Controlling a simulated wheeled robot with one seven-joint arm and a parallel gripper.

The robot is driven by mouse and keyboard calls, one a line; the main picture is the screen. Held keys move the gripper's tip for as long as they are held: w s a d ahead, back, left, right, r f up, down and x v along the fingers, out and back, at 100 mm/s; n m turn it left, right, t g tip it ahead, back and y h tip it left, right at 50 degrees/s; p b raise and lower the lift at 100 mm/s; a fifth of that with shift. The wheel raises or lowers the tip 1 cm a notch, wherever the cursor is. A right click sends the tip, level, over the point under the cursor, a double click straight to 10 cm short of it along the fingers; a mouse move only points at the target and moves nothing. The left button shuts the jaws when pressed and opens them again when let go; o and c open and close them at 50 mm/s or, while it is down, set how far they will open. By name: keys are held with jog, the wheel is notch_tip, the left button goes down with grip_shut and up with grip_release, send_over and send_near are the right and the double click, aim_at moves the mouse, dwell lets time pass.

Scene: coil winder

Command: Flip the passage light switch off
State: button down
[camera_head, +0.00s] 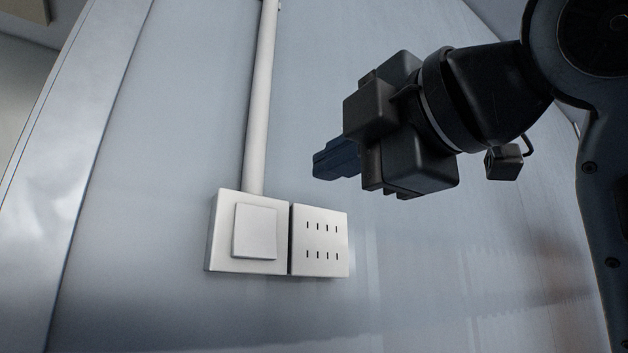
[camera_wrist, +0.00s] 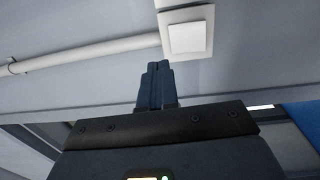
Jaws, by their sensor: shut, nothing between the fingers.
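The light switch (camera_head: 255,231) is a white square rocker in a white wall box, low in the middle of the head view. It also shows at the top of the wrist view (camera_wrist: 188,37). My gripper (camera_head: 318,166) is shut and empty, above and to the right of the switch in the head view. In the wrist view its closed fingers (camera_wrist: 155,68) point toward the wall, just below and left of the switch. The fingers look apart from the switch. I cannot tell which way the rocker is tilted.
A white slotted plate (camera_head: 320,242) sits directly right of the switch box. A white conduit pipe (camera_head: 260,100) runs up the wall from the box. The pale wall (camera_head: 440,260) is bare to the right. A lighter vertical trim (camera_head: 75,150) stands at the left.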

jog(key=shift+v, duration=1.05)
jog(key=shift+w, duration=0.1)
